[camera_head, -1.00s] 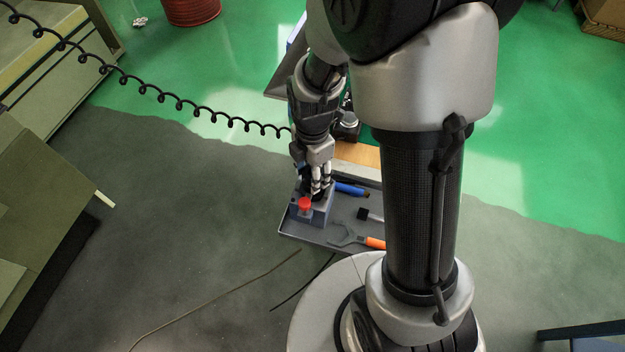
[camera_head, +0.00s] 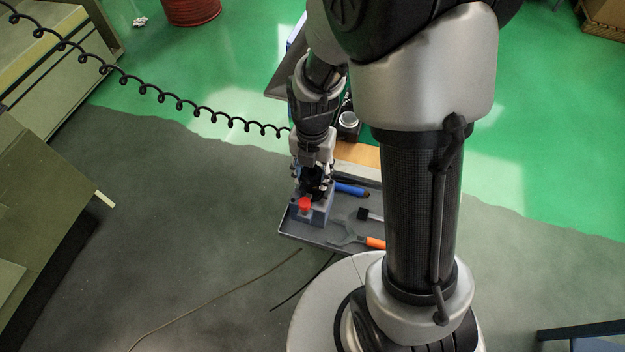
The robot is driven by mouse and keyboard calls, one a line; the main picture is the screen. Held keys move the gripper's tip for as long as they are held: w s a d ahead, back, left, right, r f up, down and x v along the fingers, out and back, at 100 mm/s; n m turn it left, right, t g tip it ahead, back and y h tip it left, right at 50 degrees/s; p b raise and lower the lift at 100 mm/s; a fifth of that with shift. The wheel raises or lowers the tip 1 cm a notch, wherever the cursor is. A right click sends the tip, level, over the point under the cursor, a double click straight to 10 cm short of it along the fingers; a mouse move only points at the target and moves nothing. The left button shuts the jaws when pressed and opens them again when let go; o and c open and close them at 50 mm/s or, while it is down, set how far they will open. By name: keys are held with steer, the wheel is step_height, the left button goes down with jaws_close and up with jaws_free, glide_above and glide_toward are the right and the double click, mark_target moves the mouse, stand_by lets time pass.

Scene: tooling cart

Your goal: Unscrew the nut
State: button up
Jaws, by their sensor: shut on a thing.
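My gripper (camera_head: 315,192) points down at a small blue-grey block (camera_head: 319,215) on the tray of the tooling cart. Its fingers are closed just behind a red knob-like part (camera_head: 304,203) on the block's near left side. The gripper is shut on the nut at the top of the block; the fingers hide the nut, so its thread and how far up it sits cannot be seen. The red part is in front of the fingers and not between them.
The grey tray (camera_head: 290,237) also holds a blue-handled tool (camera_head: 350,189), a black-headed tool (camera_head: 368,215) and an orange-handled tool (camera_head: 374,243) to the right of the block. A coiled black cable (camera_head: 180,103) hangs at the left. A wooden surface (camera_head: 358,154) lies behind the tray.

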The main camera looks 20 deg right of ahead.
steer(key=o, duration=1.5)
steer(key=m, duration=1.2)
steer(key=shift+c, duration=0.7)
steer(key=c, duration=1.3)
steer(key=n, duration=0.6)
steer(key=shift+c, duration=0.3)
